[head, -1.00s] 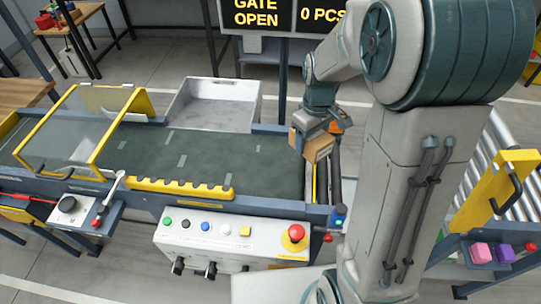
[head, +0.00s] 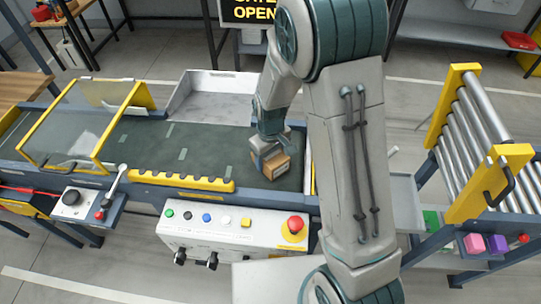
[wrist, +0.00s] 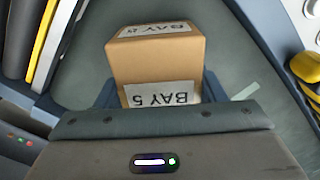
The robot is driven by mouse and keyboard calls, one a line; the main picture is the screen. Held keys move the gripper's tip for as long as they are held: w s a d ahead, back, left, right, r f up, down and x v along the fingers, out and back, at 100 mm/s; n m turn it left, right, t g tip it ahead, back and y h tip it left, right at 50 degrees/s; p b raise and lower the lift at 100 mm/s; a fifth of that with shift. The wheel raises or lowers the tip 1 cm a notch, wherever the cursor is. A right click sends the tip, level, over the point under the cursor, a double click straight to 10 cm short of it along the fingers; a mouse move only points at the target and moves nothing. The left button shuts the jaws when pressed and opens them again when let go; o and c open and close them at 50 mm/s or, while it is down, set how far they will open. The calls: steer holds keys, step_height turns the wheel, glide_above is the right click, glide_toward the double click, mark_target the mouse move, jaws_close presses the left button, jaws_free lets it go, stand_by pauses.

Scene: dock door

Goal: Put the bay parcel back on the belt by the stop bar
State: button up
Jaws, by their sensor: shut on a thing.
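The bay parcel (head: 276,166) is a small brown box. Its white labels read "BAY 5" in the wrist view (wrist: 155,62). My gripper (head: 268,150) is shut on it, with a dark finger on either side of the box in the wrist view (wrist: 160,98). The parcel is over the right end of the dark green belt (head: 215,150); I cannot tell whether its underside touches the belt. A yellow bar (wrist: 42,45) beside the belt end shows at the left of the wrist view, probably the stop bar. In the head view my arm hides most of that end.
A yellow-framed clear guard (head: 75,125) covers the belt's left part. A grey tray (head: 215,95) stands behind the belt. A control box (head: 235,230) with a red button (head: 295,224) is in front. A roller rack (head: 485,125) stands at the right.

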steer(key=shift+f, duration=0.2)
steer(key=o, duration=1.1)
steer(key=shift+r, duration=0.1)
